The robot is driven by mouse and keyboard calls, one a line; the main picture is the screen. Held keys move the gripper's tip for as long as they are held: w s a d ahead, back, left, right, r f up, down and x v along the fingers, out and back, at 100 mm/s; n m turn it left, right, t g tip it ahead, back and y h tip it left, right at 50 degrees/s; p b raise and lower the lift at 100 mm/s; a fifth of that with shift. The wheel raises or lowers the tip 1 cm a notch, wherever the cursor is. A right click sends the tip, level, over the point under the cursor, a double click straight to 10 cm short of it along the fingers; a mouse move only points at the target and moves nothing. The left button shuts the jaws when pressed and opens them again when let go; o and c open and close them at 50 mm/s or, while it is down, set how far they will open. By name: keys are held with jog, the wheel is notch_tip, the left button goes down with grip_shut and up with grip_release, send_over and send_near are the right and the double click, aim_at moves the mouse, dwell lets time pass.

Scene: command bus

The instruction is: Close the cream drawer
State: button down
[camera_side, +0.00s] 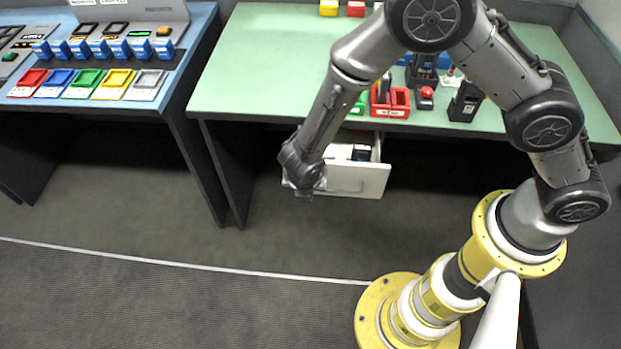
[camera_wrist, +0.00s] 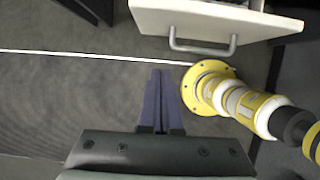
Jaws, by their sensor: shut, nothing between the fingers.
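The cream drawer (camera_side: 357,181) stands pulled out under the green-topped desk in the side view. A dark object (camera_side: 361,153) lies inside it. In the wrist view the drawer front (camera_wrist: 222,18) is at the top, with its grey bar handle (camera_wrist: 203,46) in full view. My gripper (camera_side: 304,193) is at the left end of the drawer front in the side view and hides part of it. In the wrist view my gripper (camera_wrist: 157,73) has its fingers together and empty, below and left of the handle. I cannot tell whether it touches the drawer.
The green desk (camera_side: 262,60) carries red bins (camera_side: 390,103), a red button (camera_side: 426,92) and dark devices above the drawer. A blue table (camera_side: 190,55) with coloured trays stands at the left; its dark leg (camera_side: 197,160) is left of my gripper.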

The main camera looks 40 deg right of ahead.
jog(key=w+d+f, duration=0.4)
jog(key=f, duration=0.1)
jog(key=shift+w+d+f, duration=0.25)
jog(key=shift+f, duration=0.15)
jog(key=w+d, duration=1)
